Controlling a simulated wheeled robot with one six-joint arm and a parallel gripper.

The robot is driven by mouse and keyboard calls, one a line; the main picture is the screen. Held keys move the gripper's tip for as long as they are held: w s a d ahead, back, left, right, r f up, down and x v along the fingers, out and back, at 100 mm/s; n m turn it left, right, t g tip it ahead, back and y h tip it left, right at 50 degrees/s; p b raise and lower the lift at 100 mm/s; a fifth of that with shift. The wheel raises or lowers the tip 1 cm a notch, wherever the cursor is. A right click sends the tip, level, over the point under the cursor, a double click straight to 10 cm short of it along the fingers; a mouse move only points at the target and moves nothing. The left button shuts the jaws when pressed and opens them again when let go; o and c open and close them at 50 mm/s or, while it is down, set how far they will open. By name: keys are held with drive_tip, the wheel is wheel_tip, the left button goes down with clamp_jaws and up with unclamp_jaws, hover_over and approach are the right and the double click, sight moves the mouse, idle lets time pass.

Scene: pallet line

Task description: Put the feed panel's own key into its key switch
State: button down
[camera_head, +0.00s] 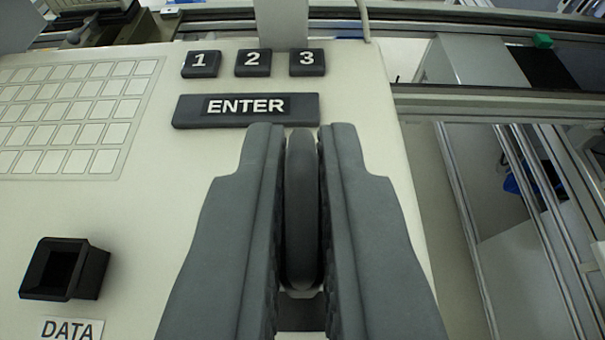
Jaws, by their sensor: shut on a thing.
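My gripper (300,130) is shut on a dark grey, rounded, upright disc-like thing (301,215), which looks like the head of a key. Both pads press on its flat sides. The gripper is over the light panel (150,225), just below its ENTER key in the picture. A small dark part shows under the held thing between the fingers. I cannot tell whether it is the key's shaft or part of a switch. No key switch shows clearly; the fingers and the held thing hide the panel there.
The panel carries keys 1 (201,63), 2 (253,62) and 3 (306,62), a wide ENTER key (245,108), and a pale button grid (75,115). A black raised socket (65,268) sits above a DATA label (70,329). Metal rails (480,105) run beyond the right edge.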

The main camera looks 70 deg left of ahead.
drive_tip(key=shift+f, duration=1)
idle(1.5)
drive_tip(key=c, duration=0.9)
unclamp_jaws()
drive_tip(key=shift+d, duration=0.15)
drive_tip(key=v, duration=0.7)
drive_tip(key=shift+s+d+r, duration=0.2)
drive_tip(key=shift+d+r, duration=0.05)
idle(1.8)
idle(0.4)
